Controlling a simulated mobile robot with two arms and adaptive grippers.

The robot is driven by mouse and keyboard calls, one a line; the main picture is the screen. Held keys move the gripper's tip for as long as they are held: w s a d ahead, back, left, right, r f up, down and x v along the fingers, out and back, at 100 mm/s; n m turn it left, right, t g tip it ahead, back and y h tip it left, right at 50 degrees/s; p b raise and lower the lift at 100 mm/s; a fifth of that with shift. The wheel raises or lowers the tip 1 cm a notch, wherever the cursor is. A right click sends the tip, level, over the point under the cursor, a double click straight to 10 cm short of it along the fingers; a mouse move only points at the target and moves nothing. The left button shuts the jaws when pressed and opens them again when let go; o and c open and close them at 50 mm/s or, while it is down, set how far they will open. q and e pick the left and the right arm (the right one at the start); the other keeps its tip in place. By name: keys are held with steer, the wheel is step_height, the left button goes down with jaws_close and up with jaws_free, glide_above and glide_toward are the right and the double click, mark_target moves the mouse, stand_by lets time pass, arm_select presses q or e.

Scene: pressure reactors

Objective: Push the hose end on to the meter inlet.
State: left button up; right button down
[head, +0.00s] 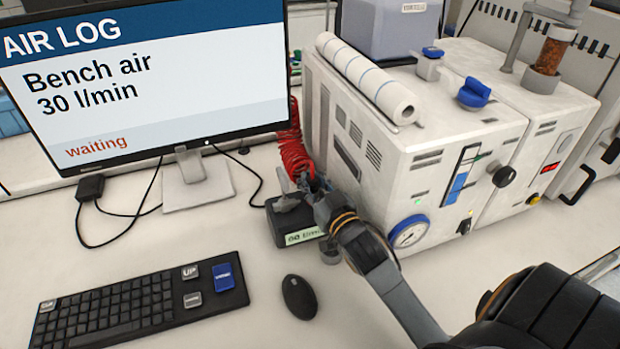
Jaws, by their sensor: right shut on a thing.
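The red coiled hose (293,152) hangs down at the left side of the white reactor cabinet. Its lower end reaches my right gripper (309,184), which is shut on the hose end. The hose end is mostly hidden by the fingers. The meter (284,222) is a small dark box on the bench with a pale label or display on its front. My gripper is over the right part of the meter and covers some of it. I cannot see the inlet clearly, nor tell whether the hose end touches it. My left gripper is not in view.
The white cabinet (440,165) with knobs and a gauge (409,232) stands close to the right of my gripper. A monitor (150,75) reads "Bench air 30 l/min, waiting". A keyboard (130,310) and mouse (299,297) lie in front. Black cables (120,243) cross the bench at left.

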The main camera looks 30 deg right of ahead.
steer(key=shift+f, duration=0.55)
steer(key=c, duration=1.3)
jaws_free()
steer(key=shift+f, duration=0.1)
steer(key=shift+c, duration=0.2)
steer(key=o, duration=0.3)
steer(key=shift+r, duration=0.25)
steer(key=shift+o, duration=0.5)
steer(key=o, duration=0.5)
steer(key=shift+c, duration=0.2)
steer(key=shift+r, duration=0.1)
steer(key=shift+r, duration=0.15)
steer(key=shift+r+p, duration=3.4)
steer(key=shift+p, duration=0.3)
